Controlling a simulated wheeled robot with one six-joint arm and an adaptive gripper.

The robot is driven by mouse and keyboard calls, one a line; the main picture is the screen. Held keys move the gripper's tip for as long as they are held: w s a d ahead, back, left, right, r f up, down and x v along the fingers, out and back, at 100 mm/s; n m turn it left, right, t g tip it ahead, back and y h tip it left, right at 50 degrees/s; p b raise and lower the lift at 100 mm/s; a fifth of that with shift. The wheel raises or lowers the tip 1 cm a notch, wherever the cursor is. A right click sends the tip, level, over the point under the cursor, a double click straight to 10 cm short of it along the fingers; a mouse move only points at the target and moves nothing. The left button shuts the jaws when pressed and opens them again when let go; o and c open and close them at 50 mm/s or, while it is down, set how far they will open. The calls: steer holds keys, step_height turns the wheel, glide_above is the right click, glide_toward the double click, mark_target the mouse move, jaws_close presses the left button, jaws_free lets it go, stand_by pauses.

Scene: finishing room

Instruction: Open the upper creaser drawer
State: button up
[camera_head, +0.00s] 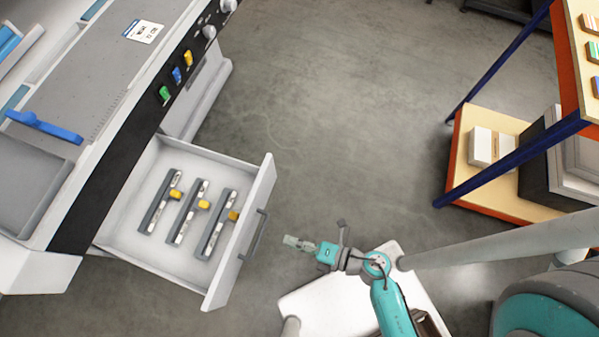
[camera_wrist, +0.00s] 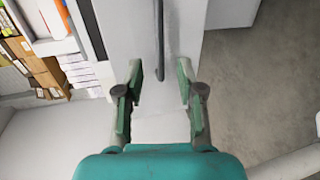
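The creaser (camera_head: 100,70) is a long grey and white machine at the left in the head view. One white drawer (camera_head: 140,248) stands pulled out from its side, with creasing tools inside. I cannot see whether another drawer lies below it. Its dark bar handle (camera_head: 253,236) is on the outer front. My gripper (camera_head: 296,242) is a little right of the handle, apart from it. In the wrist view my gripper (camera_wrist: 160,68) is open and empty. The handle (camera_wrist: 159,35) shows there as a dark bar in line with the gap between the fingers.
Three grey tools with yellow knobs lie in the drawer, one of them a long bar (camera_head: 158,210). A shelf rack with blue posts (camera_head: 510,155) stands at the right, holding boxes. The grey floor (camera_head: 330,110) between creaser and rack is clear.

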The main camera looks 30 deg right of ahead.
steer(key=shift+s+d+r, duration=0.15)
steer(key=shift+s+d, duration=0.35)
stand_by(0.7)
